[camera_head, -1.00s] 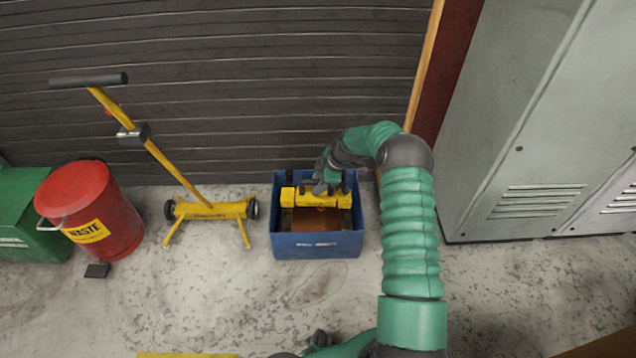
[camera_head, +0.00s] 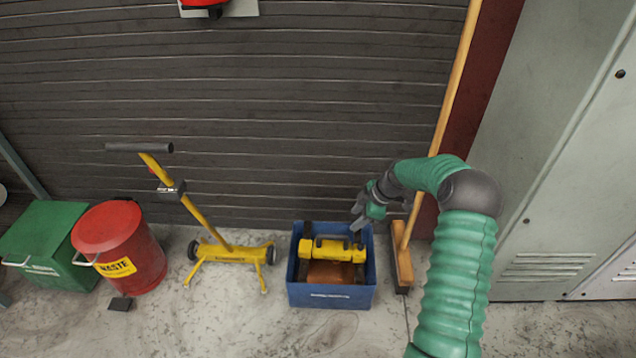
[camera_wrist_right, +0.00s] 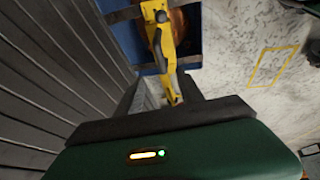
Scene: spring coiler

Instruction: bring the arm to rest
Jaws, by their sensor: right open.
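My right arm (camera_head: 455,270) comes up from the lower right and bends over toward the blue bin. My right gripper (camera_head: 362,217) is open and empty, above the right back corner of the blue bin (camera_head: 330,296). A yellow tool with a dark handle (camera_head: 332,250) lies in the bin, apart from the gripper. In the right wrist view, the yellow tool (camera_wrist_right: 166,60) and the blue bin's wall (camera_wrist_right: 115,38) show beyond the dark fingers (camera_wrist_right: 160,100). My left gripper is not in view.
A broom (camera_head: 402,265) leans on the wall right of the bin, close to my arm. Grey lockers (camera_head: 545,200) stand at the right. A yellow wheeled cart (camera_head: 230,252), a red waste can (camera_head: 125,245) and a green box (camera_head: 50,240) stand at the left. The floor in front is clear.

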